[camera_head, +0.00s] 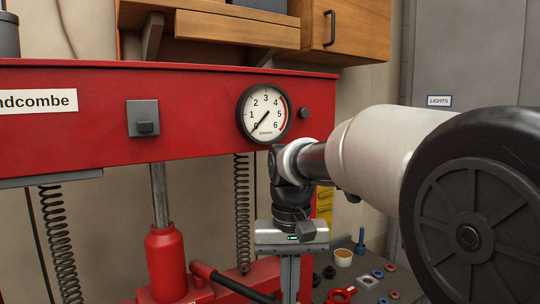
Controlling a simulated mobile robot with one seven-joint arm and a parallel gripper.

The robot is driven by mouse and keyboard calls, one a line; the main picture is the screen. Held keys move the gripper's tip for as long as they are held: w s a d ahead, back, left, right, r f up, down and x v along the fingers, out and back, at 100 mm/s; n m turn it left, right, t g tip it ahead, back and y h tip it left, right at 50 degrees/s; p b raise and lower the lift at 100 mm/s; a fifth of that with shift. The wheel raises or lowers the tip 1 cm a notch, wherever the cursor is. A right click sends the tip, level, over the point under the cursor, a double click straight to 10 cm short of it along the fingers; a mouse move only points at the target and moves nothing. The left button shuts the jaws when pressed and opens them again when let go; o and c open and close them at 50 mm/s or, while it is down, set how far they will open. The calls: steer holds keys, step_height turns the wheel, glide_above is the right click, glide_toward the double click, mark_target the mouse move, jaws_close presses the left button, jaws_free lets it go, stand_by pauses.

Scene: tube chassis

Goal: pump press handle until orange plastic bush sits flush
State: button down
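The press handle (238,286) is a dark bar in a red socket beside the red jack (167,262). It slopes down to the right and runs out of view near my gripper's fingers. My gripper (291,285) points down at the lower middle, its fingers cut off by the bottom edge. Whether they are open or shut on the handle is hidden. The pressure gauge (264,114) on the red crossbeam has its needle near 0.
The red press beam (70,130) and coil springs (60,245) stand close to my arm. On the bench at right lie a small cup (343,257), a blue-handled tool (361,243), a red part (341,294) and several rings. Wooden cabinets (345,30) hang above.

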step_height(320, 180, down, 8)
steer(key=b, duration=0.4)
step_height(320, 180, up, 15)
steer(key=p, duration=1.2)
steer(key=shift+f, duration=0.1)
steer(key=shift+f+b, duration=4.7)
steer(key=shift+f, duration=2.65)
step_height(320, 180, up, 13)
steer(key=p, duration=1)
steer(key=shift+f+p, duration=0.2)
steer(key=shift+p, duration=0.1)
steer(key=shift+r+b, duration=0.2)
steer(key=shift+b, duration=0.25)
steer(key=shift+r, duration=0.8)
steer(key=shift+f, duration=0.1)
